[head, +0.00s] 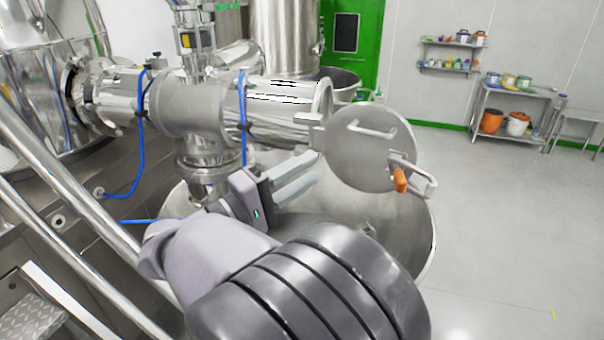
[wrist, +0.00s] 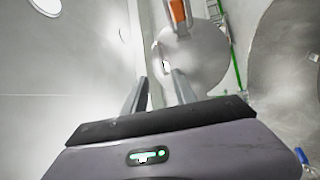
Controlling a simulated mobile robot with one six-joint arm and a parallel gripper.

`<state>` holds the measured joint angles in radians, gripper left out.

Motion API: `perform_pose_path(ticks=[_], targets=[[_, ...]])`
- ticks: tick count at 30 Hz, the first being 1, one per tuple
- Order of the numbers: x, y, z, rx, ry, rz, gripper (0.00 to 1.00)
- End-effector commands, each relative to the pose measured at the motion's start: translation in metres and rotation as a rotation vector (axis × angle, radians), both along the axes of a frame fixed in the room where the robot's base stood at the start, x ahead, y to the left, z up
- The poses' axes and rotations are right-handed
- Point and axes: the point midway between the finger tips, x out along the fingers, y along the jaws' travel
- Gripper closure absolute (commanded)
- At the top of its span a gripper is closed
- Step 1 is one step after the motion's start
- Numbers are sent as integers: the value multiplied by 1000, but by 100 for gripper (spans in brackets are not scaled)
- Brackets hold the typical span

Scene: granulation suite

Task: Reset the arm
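My arm reaches from the bottom of the head view over a large steel vessel (head: 425,245). My gripper (head: 302,174) is at its end, with two pale fingers set apart and nothing between them. The fingers point towards a round steel hatch lid (head: 365,150), which hangs on the end of a horizontal steel pipe. In the wrist view, the gripper (wrist: 160,92) also has its fingers apart, with the lid (wrist: 195,55) beyond them. The lid carries a handle and an orange-gripped latch (head: 400,181). I cannot tell how close the fingertips are to the lid.
The steel pipe (head: 190,105) with blue hoses (head: 141,150) runs close behind my gripper. Steel rails (head: 70,180) cross the left side. A steel shelf table (head: 515,92) with tubs stands at the far right, near a green door (head: 352,40). The floor (head: 510,220) at right is clear.

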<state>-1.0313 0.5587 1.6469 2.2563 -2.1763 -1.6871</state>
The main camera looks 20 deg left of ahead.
Motion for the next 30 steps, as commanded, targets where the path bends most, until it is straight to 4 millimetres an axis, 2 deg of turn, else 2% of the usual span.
perform_pose_path(ticks=[9, 12, 14, 18, 21, 23, 26, 29, 30], targets=[[-3, 3, -1, 1, 1, 0, 67], [4, -6, -1, 60, -25, 19, 67], [19, -22, -2, 185, -78, 68, 67], [68, -71, 0, 679, -249, 307, 67], [82, -94, -2, 1017, -279, 493, 67], [77, -105, -8, 1198, -247, 580, 67], [50, -119, -36, 1466, -120, 651, 67], [0, -139, -88, 1688, 61, 585, 67], [-23, -148, -112, 1758, 127, 518, 67]])
